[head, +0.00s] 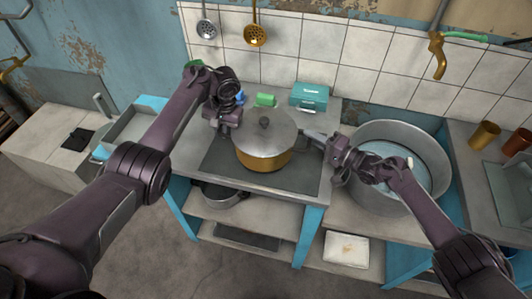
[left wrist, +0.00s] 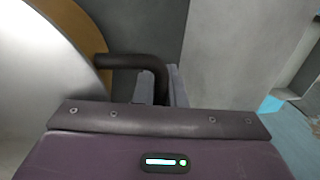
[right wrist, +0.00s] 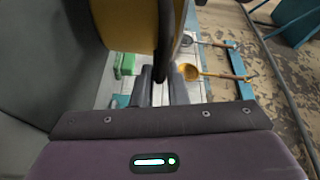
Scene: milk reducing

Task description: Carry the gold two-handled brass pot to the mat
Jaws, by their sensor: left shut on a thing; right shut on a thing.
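The gold two-handled brass pot (head: 266,161) has a grey metal lid (head: 258,126) with a dark knob. It appears upright, over the dark grey mat (head: 300,181) on the middle counter; whether its base touches the mat I cannot tell. My left gripper (head: 234,134) is shut on the pot's left handle, a dark bent bar in the left wrist view (left wrist: 135,61). My right gripper (head: 316,138) is shut on the right handle, seen edge-on beside the gold wall (right wrist: 125,25) in the right wrist view. The pot's underside and far side are hidden.
A teal box (head: 310,96) and a green block (head: 265,100) stand behind the pot. A large metal basin (head: 403,130) is to the right, partly behind my right arm. A dark pan (head: 220,194) sits on the shelf below. Ladles hang on the tiled wall.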

